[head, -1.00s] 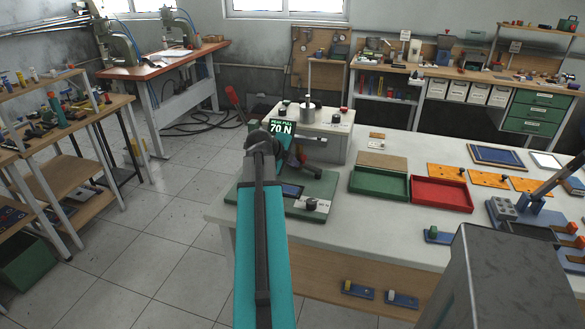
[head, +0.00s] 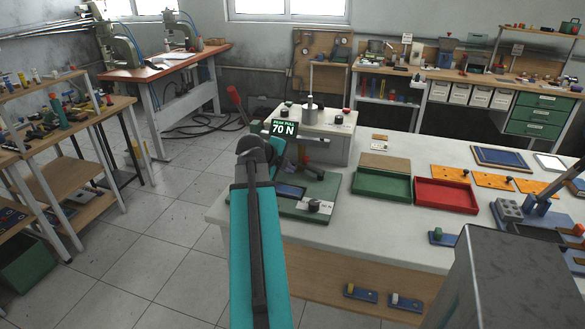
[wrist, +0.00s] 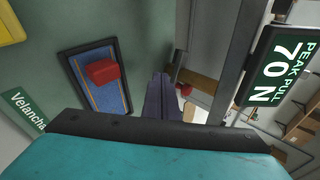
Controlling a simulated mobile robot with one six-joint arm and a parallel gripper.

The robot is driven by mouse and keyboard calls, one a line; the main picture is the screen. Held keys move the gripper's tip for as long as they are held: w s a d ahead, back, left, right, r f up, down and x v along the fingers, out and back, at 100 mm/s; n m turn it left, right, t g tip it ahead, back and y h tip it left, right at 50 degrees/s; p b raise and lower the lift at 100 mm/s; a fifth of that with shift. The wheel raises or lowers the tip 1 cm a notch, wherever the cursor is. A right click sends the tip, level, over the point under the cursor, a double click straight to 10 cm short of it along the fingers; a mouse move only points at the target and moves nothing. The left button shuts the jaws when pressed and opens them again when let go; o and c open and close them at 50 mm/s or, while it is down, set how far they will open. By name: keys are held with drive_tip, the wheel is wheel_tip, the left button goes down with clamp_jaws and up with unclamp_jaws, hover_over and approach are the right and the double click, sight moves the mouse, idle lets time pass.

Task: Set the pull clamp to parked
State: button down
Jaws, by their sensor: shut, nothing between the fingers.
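The pull tester stands on a green base (head: 320,208) near the table's left end. Its display (head: 284,128) reads PEAK PULL 70 N, and it also shows in the wrist view (wrist: 276,66). A red-handled lever (head: 234,97) rises left of the tester; I cannot tell whether it is the pull clamp's. In the wrist view, a red block (wrist: 103,72) is over a blue pad (wrist: 108,97) in a dark frame. My gripper (wrist: 161,85) is shut and empty, beside that frame.
A grey box-shaped unit (head: 318,130) stands behind the tester. A green tray (head: 381,185) and a red tray (head: 446,195) lie to its right. Bare table (head: 370,220) shows in front of the trays. A shelf of tools (head: 70,110) stands across the floor at left.

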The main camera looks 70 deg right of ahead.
drive_tip(key=w+b+v, duration=0.1)
drive_tip(key=v, duration=0.9)
drive_tip(key=shift+d, duration=0.1)
idle(0.5)
